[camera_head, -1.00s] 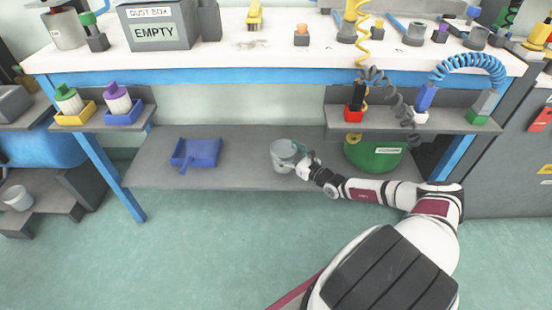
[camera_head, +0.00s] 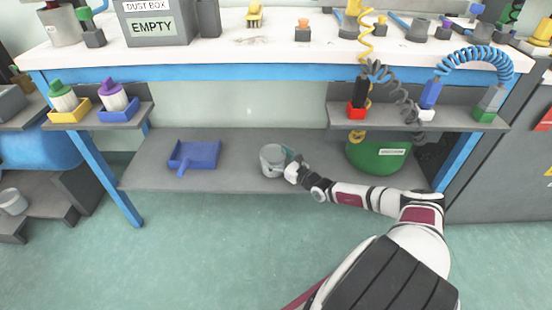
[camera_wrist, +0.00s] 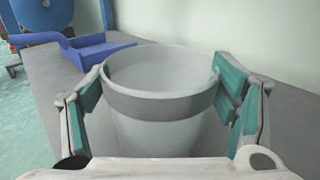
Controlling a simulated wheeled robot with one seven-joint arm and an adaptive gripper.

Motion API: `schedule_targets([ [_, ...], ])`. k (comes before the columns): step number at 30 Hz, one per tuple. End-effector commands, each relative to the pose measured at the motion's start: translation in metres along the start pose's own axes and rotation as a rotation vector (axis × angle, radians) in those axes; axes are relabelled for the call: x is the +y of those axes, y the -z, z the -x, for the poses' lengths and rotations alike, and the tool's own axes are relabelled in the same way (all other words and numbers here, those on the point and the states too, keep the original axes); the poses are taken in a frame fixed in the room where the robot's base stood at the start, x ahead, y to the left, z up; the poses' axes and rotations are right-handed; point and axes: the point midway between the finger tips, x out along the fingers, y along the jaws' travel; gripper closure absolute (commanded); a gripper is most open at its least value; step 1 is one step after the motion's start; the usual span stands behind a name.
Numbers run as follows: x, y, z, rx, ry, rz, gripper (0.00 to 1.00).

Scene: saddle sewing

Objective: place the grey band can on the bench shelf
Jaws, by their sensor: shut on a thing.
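The grey band can (camera_head: 271,162) is a pale, open-topped can with a darker grey band below its rim. It appears upright over the middle of the low bench shelf (camera_head: 232,178). I cannot tell whether its base touches the shelf. My gripper (camera_head: 289,164) is shut on it from the right. In the wrist view the can (camera_wrist: 158,132) stands between the teal pads of my gripper (camera_wrist: 160,88), one on each side. Its inside looks empty, and its base is hidden.
A blue dustpan (camera_head: 200,155) lies on the shelf to the left of the can. A green round container (camera_head: 378,160) stands at the right, behind my arm. The white worktop (camera_head: 270,45) and small side ledges are above. Bare shelf lies between dustpan and can.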

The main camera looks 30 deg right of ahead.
Motion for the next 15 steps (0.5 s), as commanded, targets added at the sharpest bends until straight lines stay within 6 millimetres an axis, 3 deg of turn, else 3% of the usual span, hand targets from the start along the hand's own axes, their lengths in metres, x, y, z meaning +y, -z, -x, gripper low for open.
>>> schedule_targets([
  [3,0.0003,0.0032,-0.0001,0.000,0.000,0.000,0.56],
  [4,0.0004,0.0038,0.0000,0.001,-0.001,0.000,0.19],
  [6,0.0004,0.0032,0.0000,0.001,-0.001,0.000,0.03],
  [15,0.0003,0.0031,0.0000,0.000,0.000,0.000,0.01],
])
